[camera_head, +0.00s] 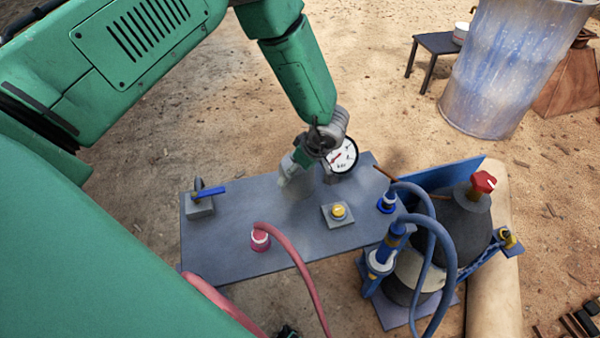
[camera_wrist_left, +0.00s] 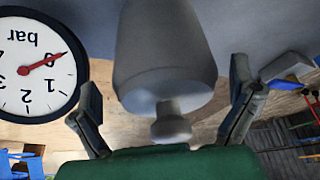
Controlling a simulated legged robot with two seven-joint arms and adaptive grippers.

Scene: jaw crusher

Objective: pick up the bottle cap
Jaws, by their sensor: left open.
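A grey tapered piece with a small round knob (camera_wrist_left: 165,75), which looks like the bottle cap, stands on the grey panel in the left wrist view. My left gripper (camera_wrist_left: 164,85) is open, with one finger on each side of the piece and visible gaps to both. In the head view my left gripper (camera_head: 300,162) is low over the back of the panel, beside the gauge. A pale grey shape (camera_head: 291,178) shows just below it, partly hidden and blurred.
A round pressure gauge (camera_wrist_left: 38,65) stands close beside the left gripper. The panel (camera_head: 225,238) carries a blue-handled valve (camera_head: 207,192), a yellow button (camera_head: 338,210) and a pink hose fitting (camera_head: 260,240). Blue hoses (camera_head: 440,250) and a red-knobbed dark vessel (camera_head: 462,225) stand right.

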